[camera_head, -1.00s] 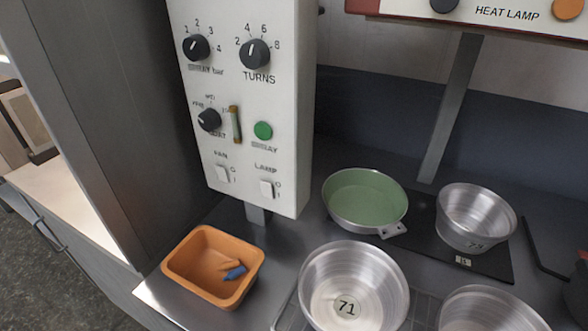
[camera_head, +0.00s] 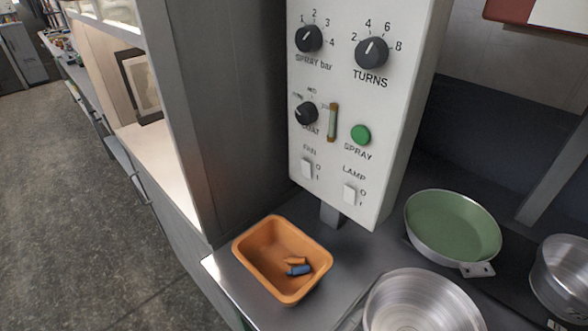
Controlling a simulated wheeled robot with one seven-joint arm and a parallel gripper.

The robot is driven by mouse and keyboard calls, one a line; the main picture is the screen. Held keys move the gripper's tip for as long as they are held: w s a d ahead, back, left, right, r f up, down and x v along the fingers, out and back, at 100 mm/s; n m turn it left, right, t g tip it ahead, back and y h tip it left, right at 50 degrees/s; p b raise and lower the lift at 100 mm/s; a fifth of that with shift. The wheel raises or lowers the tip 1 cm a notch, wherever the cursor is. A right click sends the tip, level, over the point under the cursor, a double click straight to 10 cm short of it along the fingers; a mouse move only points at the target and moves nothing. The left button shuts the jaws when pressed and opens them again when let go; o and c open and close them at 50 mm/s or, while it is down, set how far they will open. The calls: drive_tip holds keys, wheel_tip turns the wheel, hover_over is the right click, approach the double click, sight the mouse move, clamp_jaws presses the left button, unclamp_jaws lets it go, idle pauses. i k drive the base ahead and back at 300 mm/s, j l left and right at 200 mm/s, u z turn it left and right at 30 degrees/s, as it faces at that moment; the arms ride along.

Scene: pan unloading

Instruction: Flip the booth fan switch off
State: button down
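The fan switch (camera_head: 307,169) is a small white rocker at the lower left of the white control panel (camera_head: 399,150), under the label FAN, with 0 above and 1 below on its right. I cannot tell which way the rocker is pressed. The similar lamp switch (camera_head: 349,194) sits to its right under LAMP. My gripper is not in view.
An orange bin (camera_head: 242,262) with small orange and blue pieces stands on the metal counter below the panel. Knobs and a green SPRAY button (camera_head: 361,135) are above the switches. A green pan (camera_head: 453,224) and metal pans (camera_head: 420,300) stand to the right.

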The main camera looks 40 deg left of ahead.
sight(306, 167)
drive_tip(key=k+j, duration=0.15)
drive_tip(key=j, duration=0.25)
drive_tip(key=k+j, duration=0.15)
drive_tip(key=j, duration=0.25)
drive_tip(key=k+j, duration=0.15)
drive_tip(key=j, duration=0.2)
drive_tip(key=k+j, duration=0.15)
drive_tip(key=j, duration=0.25)
